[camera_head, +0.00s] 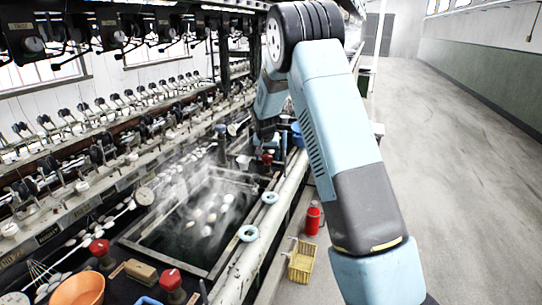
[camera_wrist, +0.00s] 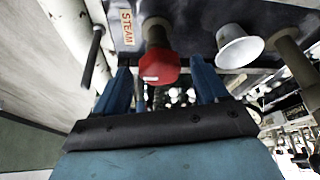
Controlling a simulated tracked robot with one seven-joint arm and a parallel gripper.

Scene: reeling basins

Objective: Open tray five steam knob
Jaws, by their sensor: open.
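A red steam knob (camera_wrist: 158,67) on a dark stem shows in the wrist view, beside an orange-lettered STEAM label (camera_wrist: 128,27). My gripper (camera_wrist: 162,76) is open, with its two blue fingers on either side of the knob in the picture. I see no clear contact between the fingers and the knob. In the head view a red knob (camera_head: 267,158) shows just below the end of my arm, beyond the steaming basin. My fingers are hard to make out there. No tray number is readable on this knob.
A white cup (camera_wrist: 238,47) stands beside the knob. Nearer are a steaming basin (camera_head: 151,257) with cocoons, and two other red knobs (camera_head: 171,280) (camera_head: 100,248). A yellow basket (camera_head: 302,262) and red canister (camera_head: 312,218) stand beside the bench. The right-hand floor (camera_head: 460,180) is clear.

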